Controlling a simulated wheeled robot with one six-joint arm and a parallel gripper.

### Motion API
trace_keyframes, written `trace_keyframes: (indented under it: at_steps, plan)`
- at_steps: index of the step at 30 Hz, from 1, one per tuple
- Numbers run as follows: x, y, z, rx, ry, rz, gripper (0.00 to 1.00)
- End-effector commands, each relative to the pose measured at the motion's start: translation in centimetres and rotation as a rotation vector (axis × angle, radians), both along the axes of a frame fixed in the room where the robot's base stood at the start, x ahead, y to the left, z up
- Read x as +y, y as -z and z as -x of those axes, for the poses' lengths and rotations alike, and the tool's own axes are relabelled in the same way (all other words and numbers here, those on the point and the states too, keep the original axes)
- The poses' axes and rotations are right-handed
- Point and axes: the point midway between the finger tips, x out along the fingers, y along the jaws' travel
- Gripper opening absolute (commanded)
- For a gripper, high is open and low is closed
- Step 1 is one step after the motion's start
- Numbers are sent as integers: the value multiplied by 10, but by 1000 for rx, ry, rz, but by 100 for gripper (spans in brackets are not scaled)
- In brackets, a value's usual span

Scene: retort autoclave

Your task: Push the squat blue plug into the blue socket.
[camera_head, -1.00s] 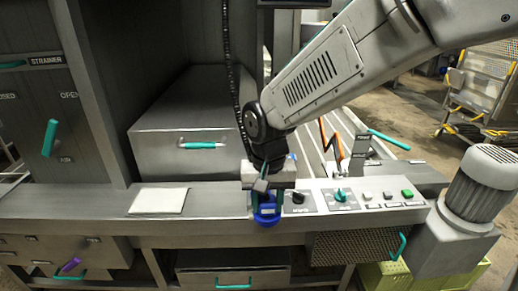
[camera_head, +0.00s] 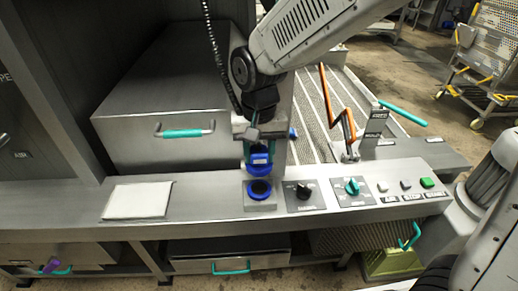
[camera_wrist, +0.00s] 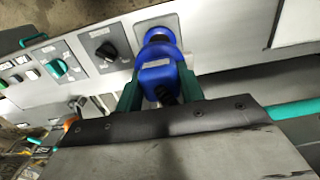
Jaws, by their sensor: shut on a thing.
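The squat blue plug (camera_head: 260,158) is held in my gripper (camera_head: 259,147), above and behind the blue socket in the head view. The blue socket (camera_head: 260,189) is a round ring with a dark middle on a grey plate in the counter top, and it is empty. In the wrist view the plug (camera_wrist: 163,76) sits between the green fingers of my gripper (camera_wrist: 160,92), its label facing the camera. Its front end overlaps the blue socket (camera_wrist: 159,36) in that view, hiding part of it. In the head view a gap shows between plug and socket.
Right of the socket are a black knob (camera_head: 304,191), a teal knob (camera_head: 352,187) and a green button (camera_head: 427,183). A white pad (camera_head: 138,201) lies to the left. A steel box with a teal handle (camera_head: 183,133) stands behind. An orange bent rod (camera_head: 338,105) rises at the right.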

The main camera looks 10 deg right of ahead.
Motion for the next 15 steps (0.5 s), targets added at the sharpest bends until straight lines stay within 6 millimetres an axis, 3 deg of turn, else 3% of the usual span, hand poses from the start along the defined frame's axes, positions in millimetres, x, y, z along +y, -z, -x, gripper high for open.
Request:
trace_keyframes:
  at_steps: [7, 15]
  plan:
    - [-1, 10, 0, 1, 1, 0, 18]
    - [-1, 35, 0, 2, 1, 1, 18]
